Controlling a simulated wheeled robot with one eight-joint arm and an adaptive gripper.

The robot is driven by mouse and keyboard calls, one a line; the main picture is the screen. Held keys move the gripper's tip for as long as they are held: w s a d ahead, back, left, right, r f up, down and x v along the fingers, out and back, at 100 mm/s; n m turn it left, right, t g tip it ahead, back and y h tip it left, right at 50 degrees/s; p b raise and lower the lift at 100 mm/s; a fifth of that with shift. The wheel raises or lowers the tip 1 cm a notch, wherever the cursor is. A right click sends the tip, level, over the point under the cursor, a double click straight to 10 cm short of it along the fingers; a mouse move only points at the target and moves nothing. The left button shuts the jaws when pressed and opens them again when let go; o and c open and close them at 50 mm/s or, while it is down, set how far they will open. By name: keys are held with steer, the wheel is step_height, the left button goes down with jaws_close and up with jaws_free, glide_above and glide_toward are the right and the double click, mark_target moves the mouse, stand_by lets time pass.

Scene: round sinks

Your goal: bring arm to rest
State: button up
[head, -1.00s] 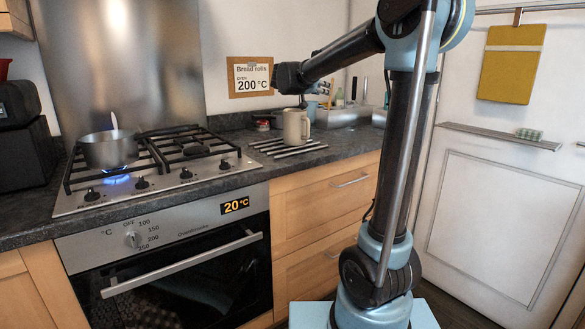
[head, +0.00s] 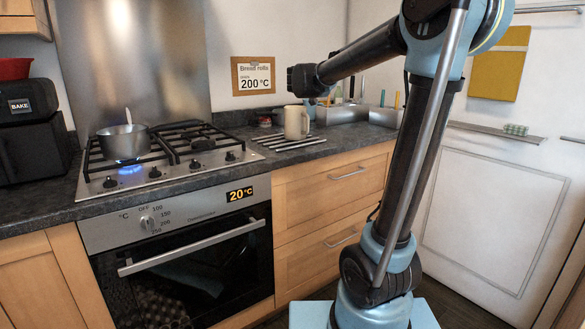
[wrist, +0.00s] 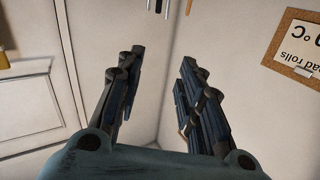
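My arm (head: 415,150) rises on the right of the head view and bends left at the top. Its dark end reaches out over the counter, above and behind the cream mug (head: 297,122) as seen in the picture. The fingers are too small to make out there. In the wrist view my gripper (wrist: 157,62) has its two dark fingers spread apart, with nothing between them.
A pot (head: 123,141) stands over a lit blue flame on the gas hob (head: 205,158). The oven below, its display (head: 240,194) reading 20 °C, is shut. A striped rack (head: 288,143) lies by the mug. A white door (head: 495,215) is at right.

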steer(key=s+a+f+n+g+y, duration=0.1)
steer(key=s+a+f+n+y, duration=0.2)
steer(key=s+f+n+y, duration=0.35)
steer(key=s+a+f+n+g+y, duration=0.2)
steer(key=s+a+f+n+y, duration=0.2)
steer(key=s+f+y, duration=0.5)
steer(key=s+d+f+m+g+h, duration=0.2)
steer(key=s+d+f+g+h, duration=0.2)
steer(key=s+f, duration=0.9)
steer(key=s+d+f+m+g+h, duration=0.2)
steer(key=s+d+f+g+h, duration=0.2)
steer(key=s+d+f+g, duration=0.3)
steer(key=s+d+f, duration=0.3)
steer(key=s+f, duration=0.4)
steer(key=s, duration=0.4)
steer(key=shift+d, duration=0.3)
steer(key=shift+s, duration=0.1)
steer(key=shift+w+f, duration=0.15)
steer(key=shift+w, duration=0.3)
